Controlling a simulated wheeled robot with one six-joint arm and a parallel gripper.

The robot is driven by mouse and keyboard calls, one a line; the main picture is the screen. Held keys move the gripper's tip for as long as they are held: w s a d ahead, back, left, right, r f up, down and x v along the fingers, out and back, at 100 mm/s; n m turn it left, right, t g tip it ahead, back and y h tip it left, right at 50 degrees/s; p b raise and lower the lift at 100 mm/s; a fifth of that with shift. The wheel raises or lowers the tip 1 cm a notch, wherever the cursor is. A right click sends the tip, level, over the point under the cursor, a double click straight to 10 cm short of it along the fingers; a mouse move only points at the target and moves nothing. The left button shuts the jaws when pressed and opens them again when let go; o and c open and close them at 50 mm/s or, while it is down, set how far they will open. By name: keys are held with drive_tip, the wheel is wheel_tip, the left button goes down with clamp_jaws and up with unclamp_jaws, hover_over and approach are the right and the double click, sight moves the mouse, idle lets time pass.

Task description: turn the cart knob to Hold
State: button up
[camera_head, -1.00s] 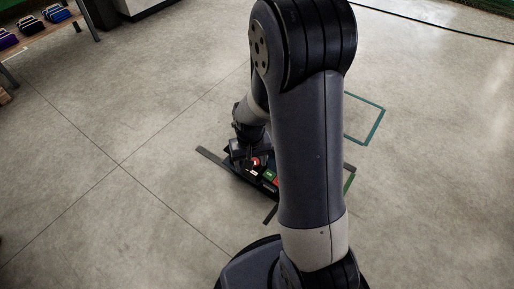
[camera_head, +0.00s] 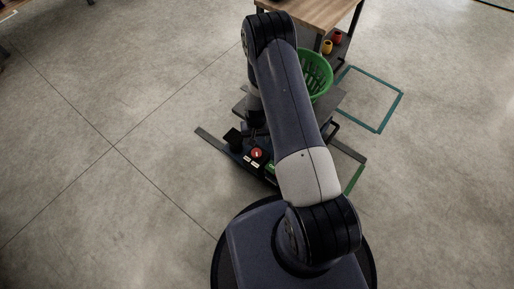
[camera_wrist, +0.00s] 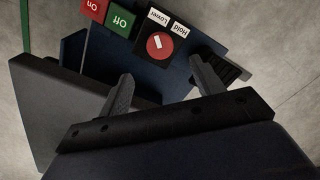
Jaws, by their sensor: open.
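The red cart knob (camera_wrist: 159,46) has a white pointer mark and sits on a dark blue panel (camera_wrist: 206,40) in the wrist view. White Hold (camera_wrist: 180,29) and Lower (camera_wrist: 158,17) labels lie beside it, upside down in the picture. The pointer appears to lean toward Lower. My gripper (camera_wrist: 160,72) is open, its two fingers apart on either side below the knob, not closed on it. In the head view the knob (camera_head: 256,153) shows just left of my arm. My gripper's fingertips cannot be made out there.
A green basket (camera_head: 316,72) stands behind my arm, near a wooden table (camera_head: 318,12). Floor at left is clear. A green-taped rectangle (camera_head: 381,130) lies at right.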

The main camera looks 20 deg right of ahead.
sight(256, 152)
wheel_tip(256, 152, down, 9)
drive_tip(key=shift+f+b, duration=0.1)
drive_tip(key=shift+b, duration=0.9)
drive_tip(key=shift+c, duration=0.2)
drive_tip(key=c, duration=0.9)
